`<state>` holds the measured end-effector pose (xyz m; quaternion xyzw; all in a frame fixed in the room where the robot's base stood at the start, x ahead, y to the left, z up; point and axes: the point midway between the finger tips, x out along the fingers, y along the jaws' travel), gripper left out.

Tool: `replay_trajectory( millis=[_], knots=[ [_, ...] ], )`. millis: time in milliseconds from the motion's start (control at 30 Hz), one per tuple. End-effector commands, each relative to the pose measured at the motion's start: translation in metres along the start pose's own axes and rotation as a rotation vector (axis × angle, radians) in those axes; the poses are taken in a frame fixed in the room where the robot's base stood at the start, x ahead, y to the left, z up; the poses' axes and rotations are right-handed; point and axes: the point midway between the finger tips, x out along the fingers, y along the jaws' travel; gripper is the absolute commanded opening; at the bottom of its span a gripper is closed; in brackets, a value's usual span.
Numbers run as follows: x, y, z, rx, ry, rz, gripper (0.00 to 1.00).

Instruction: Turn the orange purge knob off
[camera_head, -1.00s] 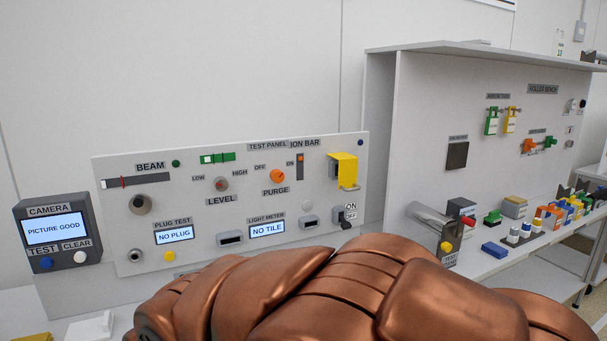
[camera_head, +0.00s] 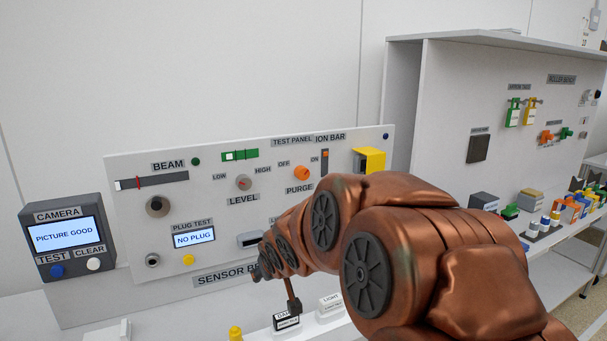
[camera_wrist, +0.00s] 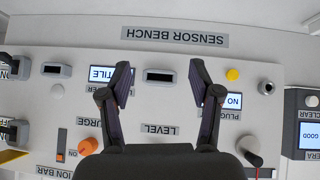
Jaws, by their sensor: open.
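The round orange purge knob (camera_head: 302,172) is on the upright test panel (camera_head: 130,215), between the OFF and ON labels and above the PURGE label. Its pointer direction is too small to tell. In the wrist view, which is upside down, the knob (camera_wrist: 88,146) lies left of my gripper, beyond the left finger. My gripper (camera_wrist: 160,72) is open and empty, its two fingers apart in front of the panel. The LEVEL label (camera_wrist: 160,129) shows between the fingers. In the head view my arm hides most of the gripper.
The camera box (camera_head: 66,240) stands at far left. Small labelled blocks (camera_head: 331,305) are on the bench below my arm.

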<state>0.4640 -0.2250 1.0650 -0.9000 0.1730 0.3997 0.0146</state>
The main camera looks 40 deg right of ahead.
Motion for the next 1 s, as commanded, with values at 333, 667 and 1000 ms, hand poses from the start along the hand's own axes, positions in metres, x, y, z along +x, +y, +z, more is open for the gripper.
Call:
replay_trajectory(
  millis=[333, 667, 1000],
  knots=[
    [0.012, 0.114, -0.117, 0.088, 0.485, 0.009, 0.63],
    [-0.018, 0.177, -0.157, 0.109, 0.781, -0.032, 0.63],
    [-0.011, 0.182, -0.173, 0.107, 0.816, -0.043, 0.63]
  ],
)
